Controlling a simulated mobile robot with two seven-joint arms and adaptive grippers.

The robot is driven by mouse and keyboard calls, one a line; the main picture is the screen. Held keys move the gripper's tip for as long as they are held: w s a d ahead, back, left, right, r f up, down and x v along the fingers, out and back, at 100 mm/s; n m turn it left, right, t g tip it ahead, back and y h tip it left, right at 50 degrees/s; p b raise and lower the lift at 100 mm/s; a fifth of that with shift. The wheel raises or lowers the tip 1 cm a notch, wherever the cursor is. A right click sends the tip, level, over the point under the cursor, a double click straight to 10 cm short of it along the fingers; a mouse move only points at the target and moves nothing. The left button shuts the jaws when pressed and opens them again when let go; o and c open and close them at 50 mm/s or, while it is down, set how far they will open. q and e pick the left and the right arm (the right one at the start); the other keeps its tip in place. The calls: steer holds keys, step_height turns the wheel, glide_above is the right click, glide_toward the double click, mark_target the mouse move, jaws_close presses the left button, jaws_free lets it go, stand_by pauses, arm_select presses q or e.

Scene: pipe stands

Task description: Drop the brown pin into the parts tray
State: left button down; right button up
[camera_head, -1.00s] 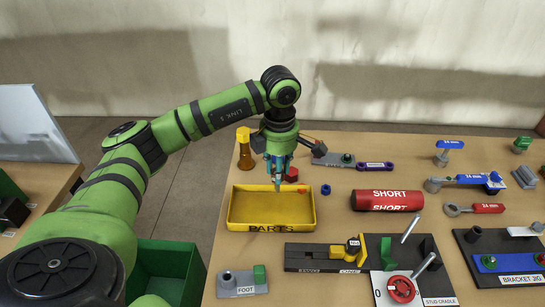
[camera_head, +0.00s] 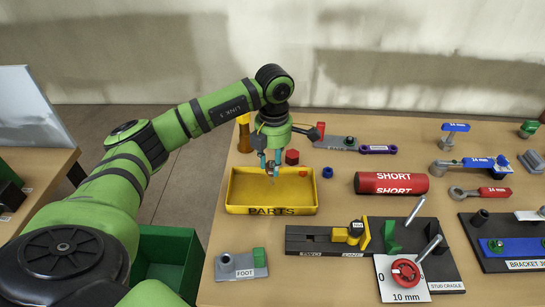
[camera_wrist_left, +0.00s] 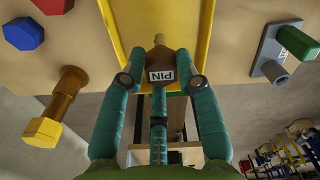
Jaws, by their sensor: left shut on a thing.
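The brown pin (camera_wrist_left: 159,58), labelled PIN, sits between the teal fingers of my left gripper (camera_wrist_left: 160,80) in the wrist view, and the fingers are shut on it. In the head view my left gripper (camera_head: 271,168) points down over the back part of the yellow parts tray (camera_head: 271,210). The pin is small there and mostly hidden by the fingers. The tray wall also shows in the wrist view (camera_wrist_left: 112,28), beyond the pin. I cannot tell the exact height of the pin above the tray floor. My right gripper is not in view.
A red nut (camera_head: 292,156) and a blue nut (camera_head: 327,172) lie by the tray's back right. A yellow-headed bolt (camera_head: 243,132) stands behind it. The FOOT block (camera_head: 240,265) and a dark fixture (camera_head: 310,240) lie in front. A red SHORT cylinder (camera_head: 390,183) lies right.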

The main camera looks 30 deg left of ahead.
arm_select(q)
steer(key=shift+f, duration=0.75)
steer(key=c, duration=0.8)
jaws_free()
steer(key=shift+r, duration=0.1)
steer(key=shift+w+r+p, duration=0.1)
steer(key=shift+r+p, duration=2.3)
steer(key=shift+r, duration=1.6)
steer(key=shift+f, duration=0.15)
